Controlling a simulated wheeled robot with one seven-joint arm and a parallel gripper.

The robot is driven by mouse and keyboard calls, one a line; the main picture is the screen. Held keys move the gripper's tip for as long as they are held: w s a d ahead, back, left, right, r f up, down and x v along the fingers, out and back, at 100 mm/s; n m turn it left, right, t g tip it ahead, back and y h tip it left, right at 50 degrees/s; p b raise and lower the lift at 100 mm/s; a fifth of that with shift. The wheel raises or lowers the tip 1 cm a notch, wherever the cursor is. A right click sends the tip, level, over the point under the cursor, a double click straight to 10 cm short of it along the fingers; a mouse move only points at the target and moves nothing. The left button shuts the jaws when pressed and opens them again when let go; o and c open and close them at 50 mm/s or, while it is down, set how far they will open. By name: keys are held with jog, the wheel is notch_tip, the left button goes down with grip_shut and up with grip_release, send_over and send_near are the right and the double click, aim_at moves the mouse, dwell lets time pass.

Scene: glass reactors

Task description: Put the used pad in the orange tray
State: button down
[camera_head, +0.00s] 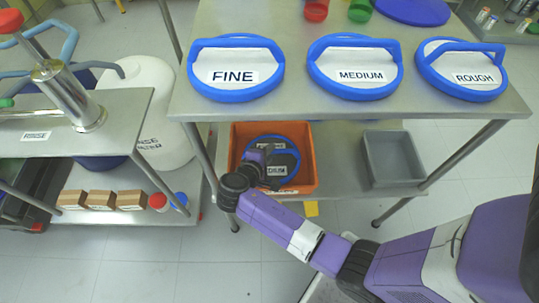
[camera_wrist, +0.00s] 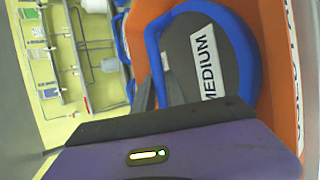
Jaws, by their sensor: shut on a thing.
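The used pad (camera_head: 287,162) is dark grey with a blue rim and a MEDIUM label. It is inside the outline of the orange tray (camera_head: 308,165) on the lower shelf. My gripper (camera_head: 263,160) reaches into the tray area and is shut on the pad's blue handle. In the wrist view the pad (camera_wrist: 232,65) stands beside the tray's orange wall (camera_wrist: 286,85), and my fingers (camera_wrist: 158,88) close on the handle at its left. Whether the pad rests on the tray's floor is hidden.
Three clean pads labelled FINE (camera_head: 236,68), MEDIUM (camera_head: 355,66) and ROUGH (camera_head: 463,69) sit on the steel table (camera_head: 300,105) above the shelf. A grey tray (camera_head: 393,160) on the right looks empty. A table leg (camera_head: 200,150) stands left of the orange tray.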

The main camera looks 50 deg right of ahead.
jog(key=shift+f, duration=0.5)
jog(key=shift+f, duration=0.15)
jog(key=c, duration=1.4)
grip_release()
jog(key=shift+a+r, duration=0.15)
jog(key=shift+r, duration=0.1)
jog(key=p+v, duration=0.2)
jog(key=v, duration=0.9)
jog(key=shift+s+a+r, duration=0.1)
jog(key=shift+a+r, duration=0.1)
